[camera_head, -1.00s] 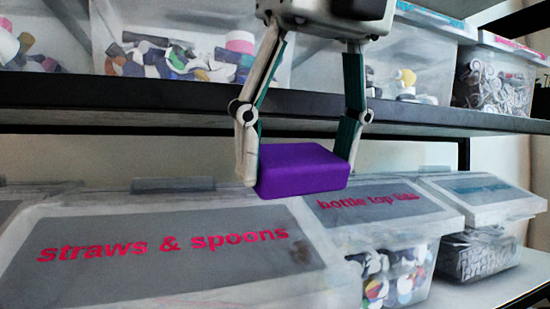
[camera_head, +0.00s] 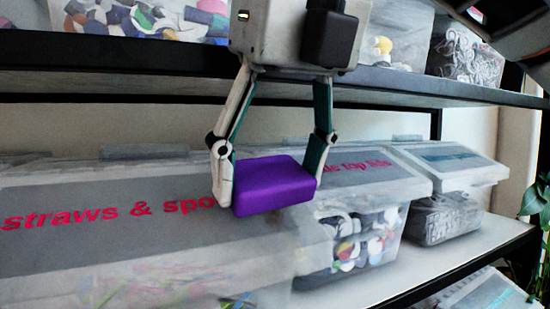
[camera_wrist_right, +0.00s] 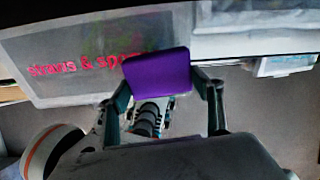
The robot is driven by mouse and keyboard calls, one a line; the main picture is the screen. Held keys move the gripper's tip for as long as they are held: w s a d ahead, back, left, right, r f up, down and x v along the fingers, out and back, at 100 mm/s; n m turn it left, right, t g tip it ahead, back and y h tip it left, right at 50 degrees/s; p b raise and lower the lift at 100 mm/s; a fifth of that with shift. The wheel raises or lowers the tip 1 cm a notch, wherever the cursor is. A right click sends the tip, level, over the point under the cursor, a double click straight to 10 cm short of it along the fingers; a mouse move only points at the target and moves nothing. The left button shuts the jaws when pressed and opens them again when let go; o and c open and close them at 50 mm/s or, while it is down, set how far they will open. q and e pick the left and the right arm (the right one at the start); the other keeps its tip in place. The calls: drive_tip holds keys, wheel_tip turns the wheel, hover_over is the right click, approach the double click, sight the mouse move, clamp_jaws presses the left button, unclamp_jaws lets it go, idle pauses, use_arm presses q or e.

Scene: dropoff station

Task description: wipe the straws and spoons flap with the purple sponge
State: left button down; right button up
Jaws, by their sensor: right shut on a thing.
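My right gripper (camera_head: 272,183) is shut on the purple sponge (camera_head: 274,187), with one finger on each side of it. The sponge also shows in the right wrist view (camera_wrist_right: 157,73). In the head view it covers the end of the red "straws & spoons" lettering on the grey flap (camera_head: 70,240) of the left bin. The flap also shows in the right wrist view (camera_wrist_right: 70,90). I cannot tell whether the sponge touches the flap or hangs just above it. My left gripper is not in view.
The "bottle top lids" bin (camera_head: 350,245) stands right of the straws bin, with another lidded bin (camera_head: 450,215) beyond it. An upper shelf edge (camera_head: 120,70) runs close behind my gripper, with clear bins on it. A plant (camera_head: 540,205) is at the right edge.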

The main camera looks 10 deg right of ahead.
sight(304, 173)
drive_tip(key=shift+b+x, duration=0.5)
drive_tip(key=shift+x, duration=0.55)
idle(0.8)
drive_tip(key=shift+w+d+r+p, duration=0.1)
drive_tip(key=shift+w+d+p, duration=0.15)
drive_tip(key=shift+d, duration=0.55)
drive_tip(key=shift+w+d+p, duration=0.2)
drive_tip(key=shift+w+d, duration=0.05)
drive_tip(key=shift+d, duration=0.85)
drive_tip(key=shift+w, duration=0.1)
drive_tip(key=shift+a, duration=0.1)
